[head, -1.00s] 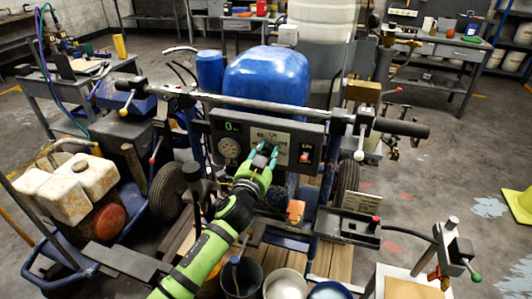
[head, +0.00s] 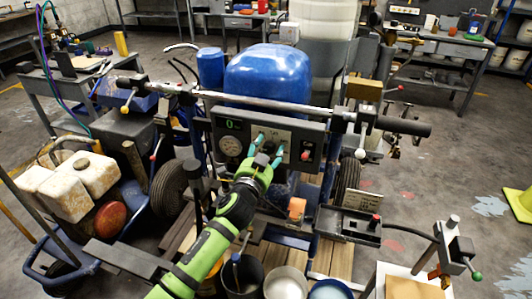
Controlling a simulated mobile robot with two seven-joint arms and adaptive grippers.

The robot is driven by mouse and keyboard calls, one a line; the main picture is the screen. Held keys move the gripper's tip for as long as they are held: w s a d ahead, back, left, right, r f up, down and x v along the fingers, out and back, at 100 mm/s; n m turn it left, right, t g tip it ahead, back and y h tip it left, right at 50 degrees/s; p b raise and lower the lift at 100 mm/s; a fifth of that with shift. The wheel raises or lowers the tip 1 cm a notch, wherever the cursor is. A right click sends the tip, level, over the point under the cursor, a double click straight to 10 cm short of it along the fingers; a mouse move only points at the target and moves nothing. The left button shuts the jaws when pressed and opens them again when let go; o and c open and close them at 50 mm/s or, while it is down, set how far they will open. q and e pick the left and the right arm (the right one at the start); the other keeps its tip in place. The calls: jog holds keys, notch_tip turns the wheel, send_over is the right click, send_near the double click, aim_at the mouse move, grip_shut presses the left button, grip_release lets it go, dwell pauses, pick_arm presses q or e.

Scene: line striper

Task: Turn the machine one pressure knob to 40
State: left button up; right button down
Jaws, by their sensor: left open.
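The line striper's control panel (head: 228,125) faces me under the long handlebar, with a green digital display (head: 232,127), a round gauge (head: 231,146) and a pale label plate (head: 285,135). My left gripper (head: 269,147) is in front of the label plate, its teal fingertips spread apart. A small dark shape, probably the pressure knob (head: 268,146), shows between the fingertips; its pointer and scale are too small or covered to read. I cannot tell whether the fingers touch it. My right gripper is not in view.
A red switch (head: 305,156) is right of the gripper on the panel. The handlebar (head: 270,104) with its levers crosses above. A blue tank (head: 268,75) is behind. Several buckets (head: 285,284) stand below my arm, and an orange block (head: 296,207) is to its right.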

pick_arm(q)
jog(key=v, duration=1.2)
jog(key=s+a+f+n+g+y, duration=0.1)
jog(key=a+f+g, duration=0.15)
jog(key=f, duration=0.85)
jog(key=s+a+f+n+g+y, duration=0.1)
jog(key=a+f+n+g+y, duration=0.15)
jog(key=f, duration=0.75)
jog(key=s+a+f+n+g, duration=0.1)
jog(key=s+a+f+g, duration=0.2)
jog(key=f, duration=0.5)
jog(key=s+a+f+n, duration=0.1)
jog(key=s+a+f, duration=0.2)
jog(key=s+f, duration=0.35)
jog(key=s+a+f+n+g+y, duration=0.2)
jog(key=s+a+f+g, duration=0.2)
jog(key=s+f, duration=0.95)
jog(key=s+a+f+n+g, duration=0.1)
jog(key=s+f, duration=0.3)
jog(key=s, duration=0.7)
jog(key=s+a+f+n+g, duration=0.2)
jog(key=s+a+f+g, duration=0.1)
jog(key=s, duration=0.9)
jog(key=shift+s+f, duration=0.2)
jog(key=shift+f, duration=0.35)
